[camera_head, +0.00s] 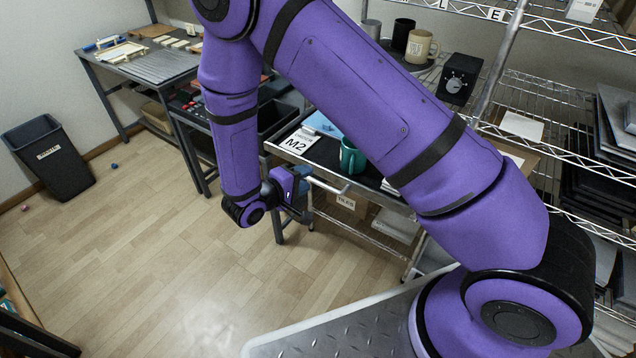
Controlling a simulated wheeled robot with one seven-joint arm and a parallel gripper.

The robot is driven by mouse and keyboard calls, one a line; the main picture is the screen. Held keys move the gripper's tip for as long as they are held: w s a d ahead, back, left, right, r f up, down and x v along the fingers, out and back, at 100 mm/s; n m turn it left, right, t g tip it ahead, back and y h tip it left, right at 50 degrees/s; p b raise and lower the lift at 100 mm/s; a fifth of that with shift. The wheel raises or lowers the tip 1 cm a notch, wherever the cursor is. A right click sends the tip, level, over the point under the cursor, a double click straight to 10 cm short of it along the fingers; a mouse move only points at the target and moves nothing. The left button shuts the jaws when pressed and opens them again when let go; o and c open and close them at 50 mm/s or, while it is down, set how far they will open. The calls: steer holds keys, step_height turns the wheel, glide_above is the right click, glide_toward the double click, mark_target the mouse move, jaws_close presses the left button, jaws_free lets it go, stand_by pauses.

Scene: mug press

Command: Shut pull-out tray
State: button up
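A dark pull-out tray (372,177) sticks out from the wire rack at centre right, partly hidden behind my purple arm. A green mug (352,158) and a white card marked M2 (297,144) are on it. A pale bar (331,187), which looks like a handle, runs along its front side. My gripper (303,203) is at the tray's front left, by the left end of that bar. The fingers are small and dark here, so I cannot tell whether they touch the bar or how far apart they are.
A black bin (48,158) stands at the far left. A grey workbench (163,66) is at the back left. The wire rack (549,92) at right holds a beige mug (420,46), a black dial box (460,78) and dark stacked trays. The wooden floor at centre left is mostly clear.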

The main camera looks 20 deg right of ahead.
steer(key=n+t, duration=0.1)
steer(key=t, duration=0.1)
glide_toward(318, 181)
steer(key=y, duration=0.1)
steer(key=shift+n, duration=0.3)
steer(key=x, duration=1)
steer(key=shift+d, duration=0.2)
jaws_close()
